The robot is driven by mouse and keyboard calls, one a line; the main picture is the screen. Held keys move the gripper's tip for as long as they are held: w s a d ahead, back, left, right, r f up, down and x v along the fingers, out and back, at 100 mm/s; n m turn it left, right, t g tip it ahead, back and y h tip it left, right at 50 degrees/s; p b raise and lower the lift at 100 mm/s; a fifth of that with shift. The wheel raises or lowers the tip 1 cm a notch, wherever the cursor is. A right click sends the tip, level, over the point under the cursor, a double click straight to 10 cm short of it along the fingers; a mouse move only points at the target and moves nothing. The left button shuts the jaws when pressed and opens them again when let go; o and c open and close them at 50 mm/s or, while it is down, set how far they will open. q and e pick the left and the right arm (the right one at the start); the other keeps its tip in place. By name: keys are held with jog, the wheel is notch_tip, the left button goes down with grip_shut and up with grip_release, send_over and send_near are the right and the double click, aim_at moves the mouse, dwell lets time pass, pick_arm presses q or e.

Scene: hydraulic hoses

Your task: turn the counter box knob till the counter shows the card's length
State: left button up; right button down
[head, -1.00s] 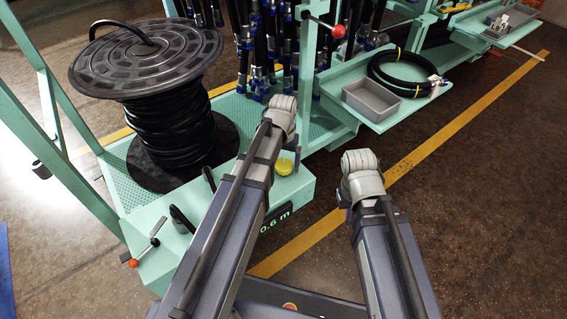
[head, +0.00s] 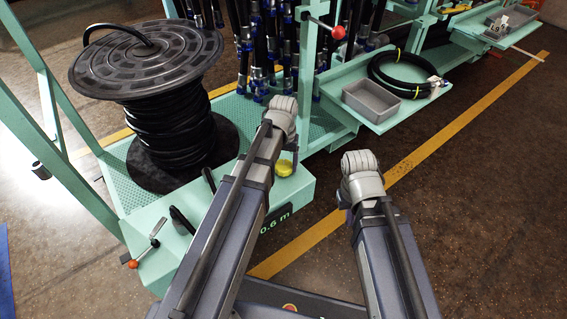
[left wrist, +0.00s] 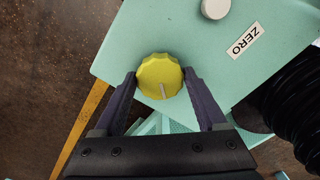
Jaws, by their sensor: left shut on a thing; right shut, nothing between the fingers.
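The yellow knob (head: 284,168) stands on the mint-green counter box (head: 296,190), partly hidden by my left arm in the head view. In the left wrist view the knob (left wrist: 160,70) is ribbed, with a pale pointer line toward the bottom of the picture. My left gripper (left wrist: 159,77) is shut on it, one finger on each side. The counter display (head: 275,221) reads 0.6 m in green digits. My right gripper (head: 343,202) is shut and empty, away from the box over the floor, its fingers mostly hidden. No length on a card is readable.
A white button (left wrist: 215,8) and a ZERO label (left wrist: 245,40) are on the box. A black hose reel (head: 165,110) stands behind. A red-knobbed lever (head: 148,250) is at the front left. A shelf holds a grey bin (head: 371,101) and a coiled hose (head: 385,75).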

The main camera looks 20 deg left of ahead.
aim_at(284, 166)
pick_arm(q)
jog(key=o, duration=1.3)
notch_tip(284, 166, up, 8)
jog(key=p, duration=0.8)
jog(key=shift+f, duration=0.1)
jog(key=s+d+m+y, duration=0.1)
jog(key=s+d+m, duration=0.1)
jog(key=s+d, duration=0.45)
jog(key=s+d+m, duration=0.3)
jog(key=s+d, duration=0.1)
jog(key=s, duration=0.5)
jog(key=r+p, duration=1)
jog(key=w+r+p, duration=0.1)
jog(key=r+p, duration=2)
jog(key=shift+w+d+r, duration=0.1)
jog(key=shift+w+r, duration=0.05)
jog(key=shift+r, duration=0.2)
